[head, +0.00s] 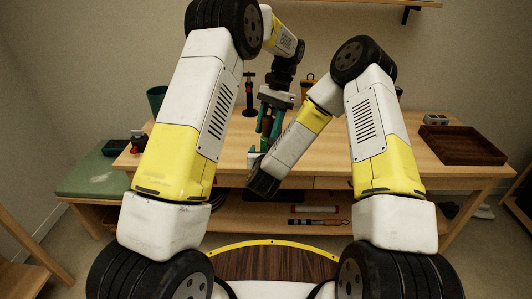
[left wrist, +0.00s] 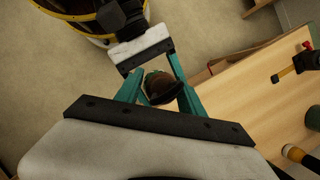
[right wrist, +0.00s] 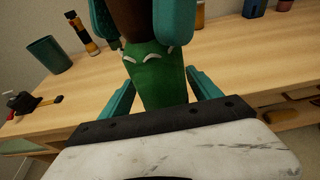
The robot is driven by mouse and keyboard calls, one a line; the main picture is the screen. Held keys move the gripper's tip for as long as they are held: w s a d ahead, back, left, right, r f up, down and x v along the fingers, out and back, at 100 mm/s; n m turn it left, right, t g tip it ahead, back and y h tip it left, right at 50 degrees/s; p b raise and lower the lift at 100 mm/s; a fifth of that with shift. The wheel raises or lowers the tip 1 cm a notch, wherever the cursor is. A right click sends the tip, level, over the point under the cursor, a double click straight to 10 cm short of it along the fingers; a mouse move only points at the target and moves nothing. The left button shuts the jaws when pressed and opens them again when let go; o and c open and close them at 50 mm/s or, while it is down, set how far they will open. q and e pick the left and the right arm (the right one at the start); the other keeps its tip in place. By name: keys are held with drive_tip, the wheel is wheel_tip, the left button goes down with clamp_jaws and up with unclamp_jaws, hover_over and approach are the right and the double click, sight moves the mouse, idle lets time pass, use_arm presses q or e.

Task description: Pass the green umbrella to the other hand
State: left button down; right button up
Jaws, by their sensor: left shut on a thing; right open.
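The green umbrella (right wrist: 160,85) shows large in the right wrist view, with its green folded cover and a brown handle (right wrist: 130,18) above it. My left gripper (head: 270,122) is shut on the umbrella's brown handle, which shows between the teal fingers in the left wrist view (left wrist: 158,84). My right gripper (right wrist: 160,92) is open, with its fingers on either side of the green cover, below the left fingers. I cannot tell whether its fingers touch the cover. In the head view my right arm hides much of the umbrella and the right gripper.
A wooden workbench (head: 420,150) stands behind, with a dark tray (head: 462,146) at its right. A green padded bench (head: 88,176) stands at the left.

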use_arm(q)
drive_tip(key=shift+d, duration=0.1)
use_arm(e)
drive_tip(key=shift+a, duration=0.1)
clamp_jaws()
use_arm(q)
drive_tip(key=c, duration=0.6)
unclamp_jaws()
drive_tip(key=shift+c, duration=0.2)
drive_tip(key=shift+r, duration=0.1)
